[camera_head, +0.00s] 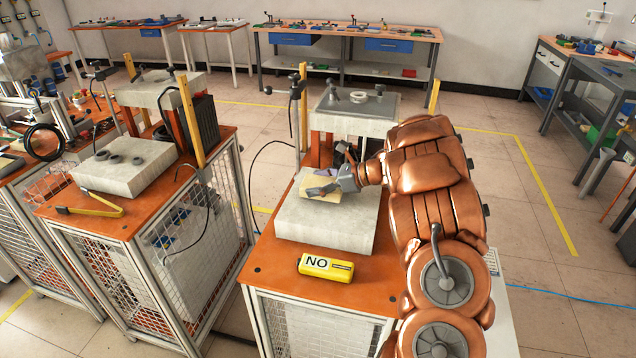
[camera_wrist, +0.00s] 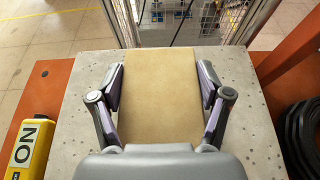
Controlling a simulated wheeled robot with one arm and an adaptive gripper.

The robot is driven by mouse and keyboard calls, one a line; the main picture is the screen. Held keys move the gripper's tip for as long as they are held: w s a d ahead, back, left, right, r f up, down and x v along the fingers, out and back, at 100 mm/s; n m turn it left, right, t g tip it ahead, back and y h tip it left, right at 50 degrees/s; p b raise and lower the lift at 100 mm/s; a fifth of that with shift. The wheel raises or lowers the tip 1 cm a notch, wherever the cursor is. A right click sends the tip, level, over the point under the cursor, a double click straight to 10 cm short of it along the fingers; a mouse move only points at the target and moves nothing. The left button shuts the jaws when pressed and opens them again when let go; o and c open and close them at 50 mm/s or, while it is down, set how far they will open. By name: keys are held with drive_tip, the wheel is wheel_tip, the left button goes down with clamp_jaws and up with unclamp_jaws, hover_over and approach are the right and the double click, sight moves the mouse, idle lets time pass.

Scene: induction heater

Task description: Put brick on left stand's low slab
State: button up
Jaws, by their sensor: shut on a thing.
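The tan brick (camera_head: 321,186) is over the low grey slab (camera_head: 326,228) of the stand on the right in the head view. In the wrist view the brick (camera_wrist: 160,98) lies between the two fingers of my gripper (camera_wrist: 161,97), and the slab (camera_wrist: 82,88) shows on both sides of it. My gripper (camera_head: 334,188) is shut on the brick. I cannot tell whether the brick touches the slab.
A yellow block marked NO (camera_head: 326,267) lies on the right stand's orange top, in front of its slab. A yellow-handled tool (camera_head: 92,208) lies on the left stand's orange top. An upper slab (camera_head: 352,112) overhangs behind my gripper. A gap separates the two stands.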

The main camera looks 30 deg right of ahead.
drive_tip(key=shift+f, duration=0.45)
drive_tip(key=shift+f, duration=0.15)
drive_tip(key=o, duration=1.3)
drive_tip(key=shift+r, duration=0.25)
drive_tip(key=b+v, duration=0.3)
drive_tip(key=v, duration=0.7)
drive_tip(key=shift+s+d+b, duration=0.2)
drive_tip(key=shift+b, duration=0.2)
drive_tip(key=shift+s+d+r, duration=0.35)
drive_tip(key=shift+s+d, duration=0.05)
drive_tip(key=shift+s, duration=0.1)
